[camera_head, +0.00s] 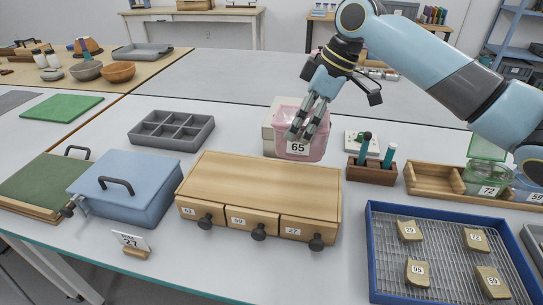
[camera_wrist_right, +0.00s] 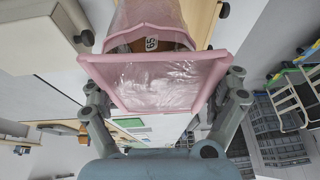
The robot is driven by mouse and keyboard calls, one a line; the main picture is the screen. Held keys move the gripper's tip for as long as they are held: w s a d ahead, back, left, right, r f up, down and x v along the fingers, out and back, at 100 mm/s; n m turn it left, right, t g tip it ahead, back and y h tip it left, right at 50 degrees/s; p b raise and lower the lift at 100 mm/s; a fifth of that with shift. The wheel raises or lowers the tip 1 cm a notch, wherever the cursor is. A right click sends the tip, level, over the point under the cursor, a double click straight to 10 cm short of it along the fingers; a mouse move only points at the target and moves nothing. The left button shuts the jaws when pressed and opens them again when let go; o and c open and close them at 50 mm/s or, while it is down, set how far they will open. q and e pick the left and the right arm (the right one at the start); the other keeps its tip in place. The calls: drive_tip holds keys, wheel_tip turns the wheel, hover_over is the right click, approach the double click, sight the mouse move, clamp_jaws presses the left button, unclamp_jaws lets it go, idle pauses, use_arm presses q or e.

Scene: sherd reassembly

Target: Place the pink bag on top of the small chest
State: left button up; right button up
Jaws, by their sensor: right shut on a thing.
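The pink bag (camera_head: 303,149), with a label reading 65, is held upright behind the small wooden chest (camera_head: 264,179). The chest has a bare flat top and three drawers with dark knobs. My right gripper (camera_head: 307,130) is shut on the pink bag from above. In the right wrist view the pink bag (camera_wrist_right: 160,82) sits between the two fingers, and a brownish piece with a 65 tag shows inside it. Whether the bag touches the table is hard to tell. My left gripper is not in view.
A pale box (camera_head: 270,130) stands right behind the bag. A wooden rack with bottles (camera_head: 371,171) is right of the chest, and a blue tray (camera_head: 372,250) with tagged sherds is front right. A blue lidded box (camera_head: 130,190) and a grey compartment tray (camera_head: 172,131) are left.

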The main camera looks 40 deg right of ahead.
sight(275, 156)
drive_tip(key=a+f, duration=0.1)
drive_tip(key=w+a+f, duration=0.1)
drive_tip(key=a, duration=0.1)
drive_tip(key=w+a+f, duration=0.1)
drive_tip(key=shift+w+a, duration=0.1)
drive_tip(key=shift+a, duration=0.25)
drive_tip(key=shift+w+a+f, duration=0.1)
drive_tip(key=shift+a+f, duration=0.05)
drive_tip(key=shift+f, duration=0.2)
wheel_tip(275, 156, down, 4)
drive_tip(key=shift+r, duration=0.25)
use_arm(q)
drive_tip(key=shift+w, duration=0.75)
use_arm(e)
drive_tip(key=shift+f, duration=0.1)
drive_tip(key=shift+f, duration=0.1)
drive_tip(key=o, duration=1.4)
